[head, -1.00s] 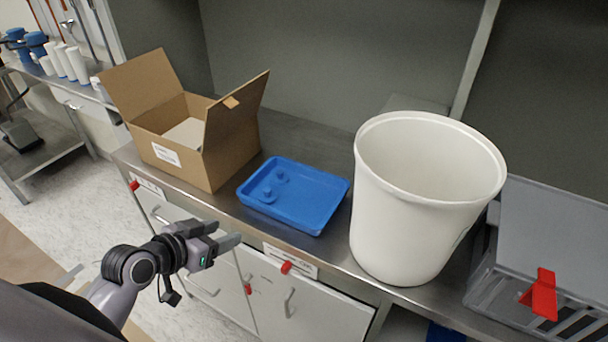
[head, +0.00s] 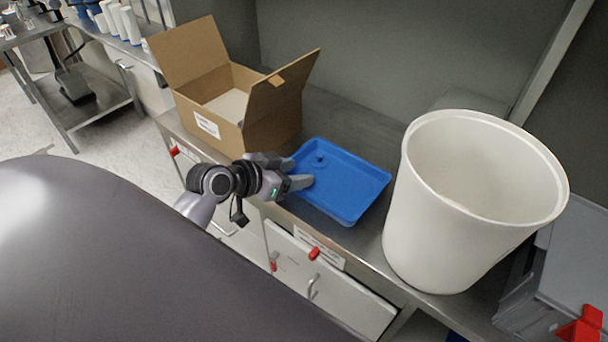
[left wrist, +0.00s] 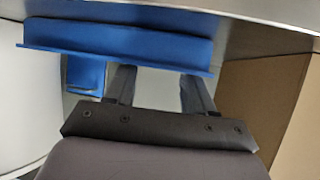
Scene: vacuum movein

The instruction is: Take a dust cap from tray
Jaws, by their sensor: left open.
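A blue tray (head: 350,205) lies on the steel counter between a cardboard box and a white bin. One small blue dust cap (head: 320,160) shows inside it near its far left end. My left gripper (head: 301,171) is open at the tray's left edge, its fingers pointing right and covering part of the tray's left end. Any other cap there is hidden. In the left wrist view my open fingers (left wrist: 157,76) show nothing between them, and the tray's side (left wrist: 120,38) spans the space beyond their tips. My right gripper is not in view.
The open cardboard box (head: 285,120) stands close behind my left gripper. The tall white bin (head: 440,240) stands right of the tray. A grey container (head: 575,265) with a red clip is at the far right. Cabinet fronts (head: 330,290) lie below the counter edge.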

